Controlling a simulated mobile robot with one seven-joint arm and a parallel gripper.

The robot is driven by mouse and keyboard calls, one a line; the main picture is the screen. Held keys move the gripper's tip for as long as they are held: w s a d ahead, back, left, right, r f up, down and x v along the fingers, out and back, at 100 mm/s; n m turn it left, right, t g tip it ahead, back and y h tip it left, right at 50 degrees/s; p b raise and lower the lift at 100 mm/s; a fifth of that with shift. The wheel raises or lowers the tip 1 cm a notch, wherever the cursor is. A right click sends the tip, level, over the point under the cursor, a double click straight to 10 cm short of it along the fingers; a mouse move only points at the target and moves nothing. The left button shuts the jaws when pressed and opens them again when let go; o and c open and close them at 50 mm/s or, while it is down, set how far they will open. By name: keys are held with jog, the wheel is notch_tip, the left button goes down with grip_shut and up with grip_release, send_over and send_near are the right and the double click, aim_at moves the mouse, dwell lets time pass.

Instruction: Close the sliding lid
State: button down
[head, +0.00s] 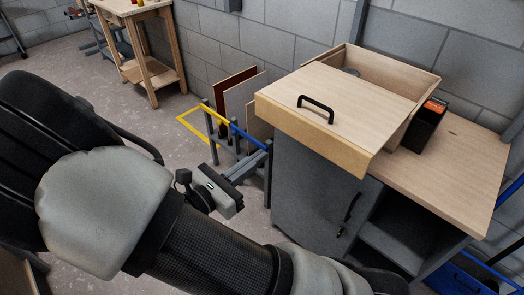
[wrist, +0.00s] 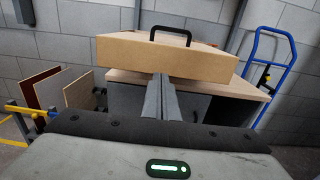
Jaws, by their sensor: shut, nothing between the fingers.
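A pale wooden box (head: 405,75) stands on a workbench, with its sliding lid (head: 345,92) partly open. The lid covers the near part, and a gap shows the inside at the back. The lid has a black bow handle (head: 316,108) on top and a thick tan front edge (head: 310,137). In the wrist view the front edge (wrist: 165,57) faces me, with the handle (wrist: 171,35) above it. My gripper (head: 262,154) is shut and empty, in front of and below the lid's front. In the wrist view its fingertips (wrist: 160,77) overlap the front's lower edge; I cannot tell whether they touch.
The workbench top (head: 465,155) is clear to the right, with a black and orange box (head: 425,124) beside the wooden box. A grey cabinet (head: 310,185) stands below. A rack with upright panels (head: 240,100) stands to the left. A blue hand truck (wrist: 270,65) is at right.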

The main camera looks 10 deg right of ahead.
aim_at(298, 129)
jog(key=b+x, duration=0.1)
jog(key=x, duration=1.1)
jog(key=shift+d+b, duration=0.2)
jog(key=shift+b, duration=0.2)
jog(key=shift+w+d, duration=0.15)
jog(key=shift+d, duration=0.1)
jog(key=p+x, duration=0.1)
jog(key=x, duration=2)
jog(key=shift+p, duration=0.35)
jog(key=shift+w+r, duration=0.1)
jog(key=shift+r, duration=0.1)
